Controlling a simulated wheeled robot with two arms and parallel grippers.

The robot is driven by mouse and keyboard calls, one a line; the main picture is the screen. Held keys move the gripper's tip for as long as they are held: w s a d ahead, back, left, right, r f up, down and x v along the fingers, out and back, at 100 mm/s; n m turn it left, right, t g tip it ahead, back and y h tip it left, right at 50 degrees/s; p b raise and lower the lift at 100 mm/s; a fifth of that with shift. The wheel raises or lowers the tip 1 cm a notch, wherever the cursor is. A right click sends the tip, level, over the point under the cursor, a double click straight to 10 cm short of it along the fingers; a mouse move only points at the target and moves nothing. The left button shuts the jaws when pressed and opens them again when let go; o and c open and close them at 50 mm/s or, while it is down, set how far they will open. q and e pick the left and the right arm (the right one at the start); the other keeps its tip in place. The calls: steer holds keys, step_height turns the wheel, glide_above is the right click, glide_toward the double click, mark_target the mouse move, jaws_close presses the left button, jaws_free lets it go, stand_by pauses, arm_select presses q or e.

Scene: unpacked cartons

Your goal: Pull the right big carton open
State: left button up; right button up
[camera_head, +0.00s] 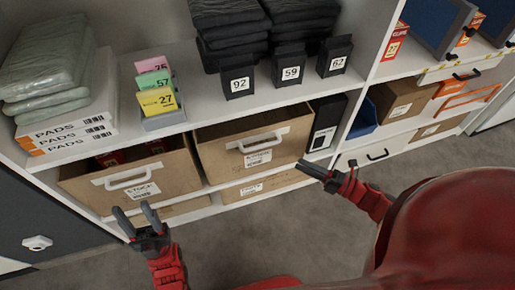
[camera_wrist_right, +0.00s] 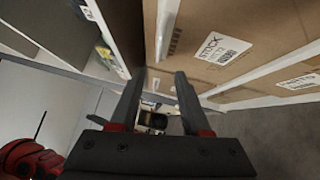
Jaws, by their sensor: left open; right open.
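The right big carton (camera_head: 213,152) is brown and sits on the middle shelf, with a white handle (camera_head: 261,143) and a label on its front. The left big carton (camera_head: 85,190) stands beside it, with its own white handle (camera_head: 127,178). My right gripper (camera_head: 308,170) is open and empty, to the right of the right carton's handle and apart from it. The right wrist view shows its open fingers (camera_wrist_right: 160,76) below a brown carton front (camera_wrist_right: 255,25) with a STOCK label. My left gripper (camera_head: 134,217) is open and empty, just below the left carton's front.
A black box file (camera_head: 325,125) stands right of the right carton. Black numbered boxes (camera_head: 238,82) and packs of pads (camera_head: 70,135) are on the shelf above. A lower carton (camera_head: 262,186) lies beneath. Grey floor (camera_head: 250,230) in front is clear.

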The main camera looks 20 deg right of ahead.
mark_target(261, 145)
steer(key=b+x, duration=0.1)
steer(key=x, duration=1.4)
steer(key=shift+w+a+r, duration=0.1)
steer(key=shift+a, duration=0.15)
jaws_close()
stand_by(0.6)
